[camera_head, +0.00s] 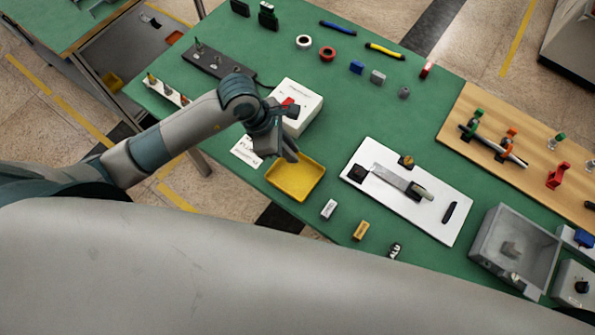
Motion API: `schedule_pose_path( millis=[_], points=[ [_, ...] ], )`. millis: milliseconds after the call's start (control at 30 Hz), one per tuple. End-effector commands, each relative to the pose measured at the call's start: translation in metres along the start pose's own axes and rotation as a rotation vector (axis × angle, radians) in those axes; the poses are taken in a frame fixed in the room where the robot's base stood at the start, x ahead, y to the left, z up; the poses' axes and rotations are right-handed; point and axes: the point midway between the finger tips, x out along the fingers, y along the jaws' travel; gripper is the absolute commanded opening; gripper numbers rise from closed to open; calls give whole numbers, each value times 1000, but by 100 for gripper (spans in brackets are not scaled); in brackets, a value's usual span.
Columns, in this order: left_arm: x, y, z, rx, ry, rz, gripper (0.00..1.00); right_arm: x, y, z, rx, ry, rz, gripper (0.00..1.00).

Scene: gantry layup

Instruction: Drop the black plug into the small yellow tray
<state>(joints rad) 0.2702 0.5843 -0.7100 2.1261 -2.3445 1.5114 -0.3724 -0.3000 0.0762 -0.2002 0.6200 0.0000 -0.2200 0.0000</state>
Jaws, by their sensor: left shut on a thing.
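My left gripper (288,150) reaches in from the left and hangs just above the back edge of the small yellow tray (297,178). Its jaws are shut on a small dark thing, which I take to be the black plug; the fingers mostly hide it and its outline is hard to make out. The yellow tray is shallow, lies on the green table near its front left edge, and looks empty. My right gripper is not in view.
A white box (307,101) with a red part stands right behind my gripper. A white board (440,222) with a metal tool lies to the right. Small blocks (329,209) lie in front of the tray. A grey bin (487,240) is at the front right.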

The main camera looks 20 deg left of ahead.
Motion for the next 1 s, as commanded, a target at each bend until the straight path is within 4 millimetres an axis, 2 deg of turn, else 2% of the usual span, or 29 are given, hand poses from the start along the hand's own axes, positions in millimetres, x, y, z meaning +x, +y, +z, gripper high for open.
schedule_pose_path(
  millis=[533,1000],
  points=[
    [5,0,-3,-11,1,5,0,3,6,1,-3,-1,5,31],
    [43,0,-19,-10,1,4,0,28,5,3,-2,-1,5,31]
  ],
)
